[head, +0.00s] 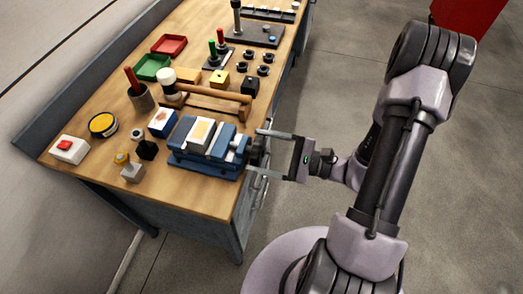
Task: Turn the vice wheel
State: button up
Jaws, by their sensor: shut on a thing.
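The blue vice (192,163) stands near the front right edge of the wooden workbench, with a pale block (201,133) between its jaws. The dark vice wheel (259,151) is on the vice's right end, at the bench edge. My gripper (253,150) reaches in from the right, one finger above the wheel and one below in the picture. It is shut on the wheel. The contact of the fingertips is small and partly hidden behind the wheel and vice.
A mallet (225,93), a blue box (162,123), a dark cup (142,98) and a red-button box (69,149) stand around the vice on the workbench (200,197). Red (168,44) and green (153,67) trays lie farther back.

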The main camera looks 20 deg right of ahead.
dwell(0.4)
jog(key=o, duration=1.4)
jog(key=shift+d, duration=0.1)
jog(key=p+v, duration=0.3)
jog(key=v, duration=1.4)
jog(key=shift+s+p, duration=0.15)
jog(key=shift+p, duration=0.15)
